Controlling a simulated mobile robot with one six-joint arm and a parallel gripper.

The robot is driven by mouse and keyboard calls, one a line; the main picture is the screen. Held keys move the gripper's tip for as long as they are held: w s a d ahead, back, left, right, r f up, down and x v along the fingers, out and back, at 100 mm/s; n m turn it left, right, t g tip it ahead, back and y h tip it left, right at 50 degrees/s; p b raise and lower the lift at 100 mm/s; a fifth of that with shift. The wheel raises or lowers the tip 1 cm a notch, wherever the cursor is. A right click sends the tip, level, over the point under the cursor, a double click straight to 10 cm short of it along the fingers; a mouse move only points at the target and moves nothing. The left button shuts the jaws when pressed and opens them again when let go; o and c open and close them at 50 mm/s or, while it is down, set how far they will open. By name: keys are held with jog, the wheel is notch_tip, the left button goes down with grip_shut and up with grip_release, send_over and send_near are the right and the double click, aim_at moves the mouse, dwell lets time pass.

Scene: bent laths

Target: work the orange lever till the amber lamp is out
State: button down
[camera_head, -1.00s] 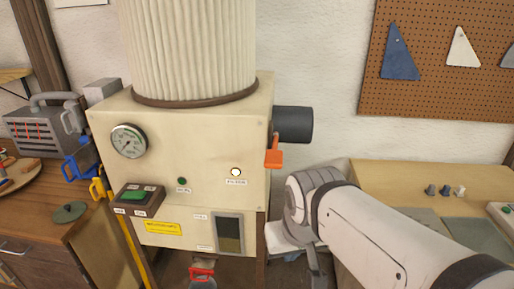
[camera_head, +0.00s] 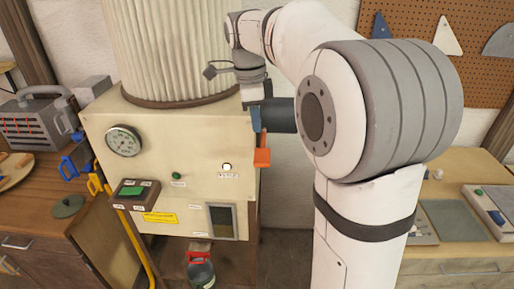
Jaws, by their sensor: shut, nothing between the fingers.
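The orange lever (camera_head: 262,154) hangs down at the right side of the cream machine (camera_head: 150,175), below a dark cylinder (camera_head: 281,116). A small round lamp (camera_head: 227,167) on the machine's front, left of the lever, looks bright and pale with a yellowish rim; its label is too small to read. My gripper (camera_head: 256,126) points down just above the orange lever, its fingers shut and empty. I cannot tell whether the fingertips touch the lever. My arm hides part of the dark cylinder.
A gauge (camera_head: 124,141), a green lamp (camera_head: 176,175) and a green switch (camera_head: 132,190) are on the machine's front. A ribbed drum (camera_head: 170,50) stands on top, close behind my wrist. A bench (camera_head: 460,165) with small parts is at the right.

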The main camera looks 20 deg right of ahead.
aim_at(258, 155)
dwell(0.3)
jog(key=f+b, duration=0.6)
jog(key=f, duration=0.1)
jog(key=shift+d, duration=0.3)
notch_tip(258, 155, down, 4)
jog(key=b, duration=0.3)
jog(key=shift+s+f, duration=0.1)
jog(key=shift+f, duration=0.15)
jog(key=shift+r, duration=0.1)
